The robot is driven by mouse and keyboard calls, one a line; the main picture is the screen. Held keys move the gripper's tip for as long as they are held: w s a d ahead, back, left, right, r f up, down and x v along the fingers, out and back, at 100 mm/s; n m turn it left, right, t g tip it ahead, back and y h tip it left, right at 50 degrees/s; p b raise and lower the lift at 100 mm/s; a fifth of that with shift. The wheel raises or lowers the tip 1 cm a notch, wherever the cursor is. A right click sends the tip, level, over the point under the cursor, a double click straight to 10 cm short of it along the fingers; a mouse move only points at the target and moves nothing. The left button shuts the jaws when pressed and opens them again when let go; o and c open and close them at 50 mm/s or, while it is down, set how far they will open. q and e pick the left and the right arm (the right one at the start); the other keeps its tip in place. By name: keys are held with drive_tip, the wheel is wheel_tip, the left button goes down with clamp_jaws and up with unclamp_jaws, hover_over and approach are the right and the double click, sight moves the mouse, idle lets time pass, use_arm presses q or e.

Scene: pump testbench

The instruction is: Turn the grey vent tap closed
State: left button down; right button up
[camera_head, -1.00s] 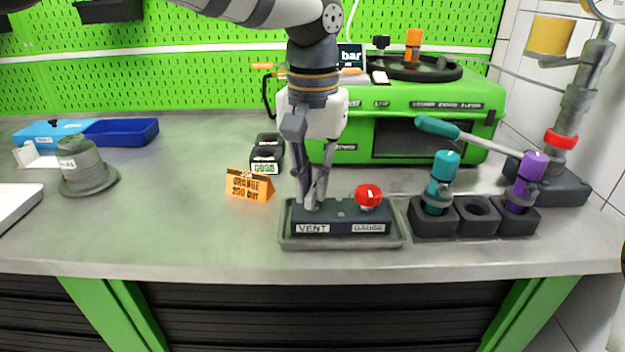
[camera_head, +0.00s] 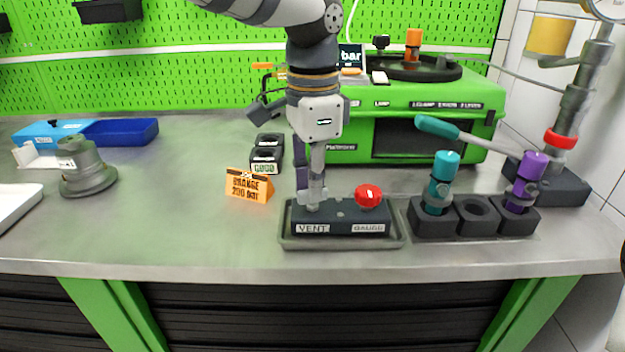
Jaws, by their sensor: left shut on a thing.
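The valve block (camera_head: 340,215) sits in a grey tray (camera_head: 345,244) on the bench, with a VENT label at its left and a GAUGE label at its right. My left gripper (camera_head: 313,198) points straight down over the VENT side, shut on the grey vent tap. The tap is mostly hidden by the fingers, so its angle cannot be read. The red gauge tap (camera_head: 368,195) stands on the right of the block, apart from the gripper. My right gripper is not in view.
An orange sign (camera_head: 249,185) and black holders (camera_head: 266,158) stand left of the block. Teal (camera_head: 440,185) and purple (camera_head: 525,185) tools stand in black holders to the right. The green machine (camera_head: 420,125) is behind. The bench front is clear.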

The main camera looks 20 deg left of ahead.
use_arm(q)
drive_tip(key=shift+m, duration=1.8)
drive_tip(key=c, duration=1.7)
unclamp_jaws()
drive_tip(key=shift+o, duration=0.2)
drive_tip(key=shift+r, duration=0.1)
wheel_tip(320, 180, up, 12)
